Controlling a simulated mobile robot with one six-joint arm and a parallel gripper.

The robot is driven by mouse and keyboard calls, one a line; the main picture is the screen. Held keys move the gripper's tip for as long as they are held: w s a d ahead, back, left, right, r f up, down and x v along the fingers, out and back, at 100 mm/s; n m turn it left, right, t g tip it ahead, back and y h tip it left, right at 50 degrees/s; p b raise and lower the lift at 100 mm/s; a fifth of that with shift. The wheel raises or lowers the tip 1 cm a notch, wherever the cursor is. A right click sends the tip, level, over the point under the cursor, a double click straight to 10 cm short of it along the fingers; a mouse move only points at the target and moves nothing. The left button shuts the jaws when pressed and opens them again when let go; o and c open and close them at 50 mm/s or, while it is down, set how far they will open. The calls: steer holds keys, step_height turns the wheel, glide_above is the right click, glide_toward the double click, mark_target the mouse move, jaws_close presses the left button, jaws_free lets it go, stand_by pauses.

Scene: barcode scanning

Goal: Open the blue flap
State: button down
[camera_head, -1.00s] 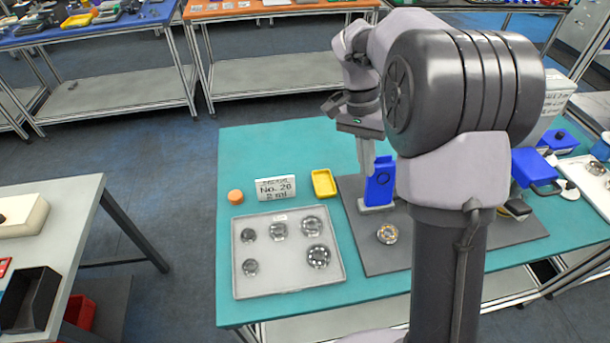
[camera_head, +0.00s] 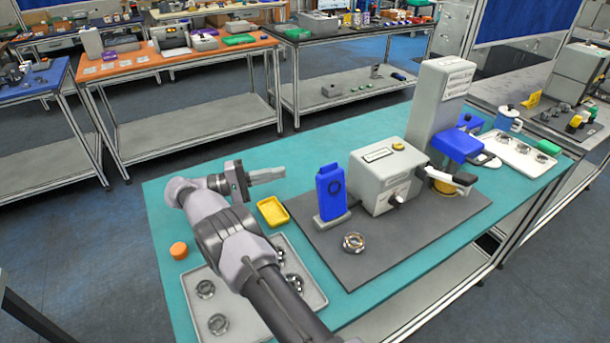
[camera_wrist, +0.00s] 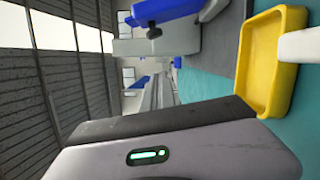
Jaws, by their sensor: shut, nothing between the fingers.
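A blue upright panel (camera_head: 331,190) with a dark ring mark stands on a small grey foot, left of a grey box (camera_head: 386,175). A second blue part (camera_head: 456,144) sits lower on the tall grey machine (camera_head: 440,100), at right. I cannot tell which one is the blue flap. In the wrist view a blue part (camera_wrist: 165,10) shows at the top edge. My gripper (camera_head: 268,174) is shut and empty, held in the air left of the blue panel and apart from it, pointing right.
A yellow tray (camera_head: 272,211) lies below my gripper and also shows in the wrist view (camera_wrist: 265,60). A metal ring (camera_head: 353,242) lies on the dark mat (camera_head: 400,245). An orange disc (camera_head: 179,250) and a tray of rings (camera_head: 318,298) are nearer.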

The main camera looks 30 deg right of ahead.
mark_target(328, 189)
steer(key=s+d+r+b, duration=0.1)
steer(key=s+d+b, duration=0.2)
steer(key=s+d, duration=0.3)
steer(key=shift+d, duration=0.45)
steer(key=shift+s+r, duration=0.1)
steer(key=shift+r, duration=0.1)
steer(key=s+r+m+p, duration=0.1)
steer(key=s+p, duration=0.1)
steer(key=p, duration=0.1)
steer(key=shift+a+r, duration=0.1)
steer(key=shift+r, duration=0.2)
